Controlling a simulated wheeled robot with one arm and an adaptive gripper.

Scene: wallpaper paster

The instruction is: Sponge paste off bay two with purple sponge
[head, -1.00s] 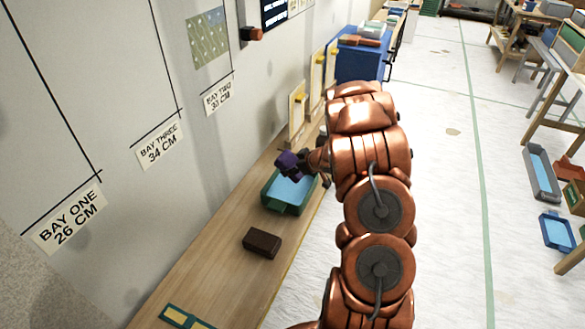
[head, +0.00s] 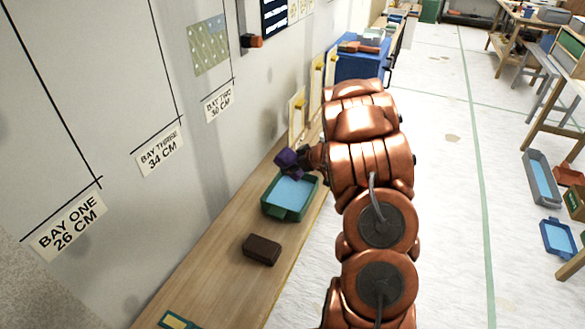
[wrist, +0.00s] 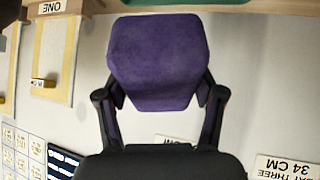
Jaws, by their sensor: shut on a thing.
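The purple sponge (head: 287,160) is held in my gripper (head: 303,160), in the air near the far left corner of the green tray (head: 272,212) with pale blue liquid. In the wrist view the sponge (wrist: 158,62) sits between the two dark fingers, which press on its sides. Bay two is the far wall section, with a small label (head: 219,104) and a green patterned piece (head: 208,46) above it. The sponge is apart from the wall. I cannot make out paste on bay two.
A dark brown block (head: 261,249) lies on the wooden bench (head: 215,275) nearer than the tray. Bay three (head: 160,151) and bay one (head: 69,226) signs are on the wall. Upright boards (head: 297,112) stand beyond the tray. A red-fronted wall box (head: 252,41) projects past bay two.

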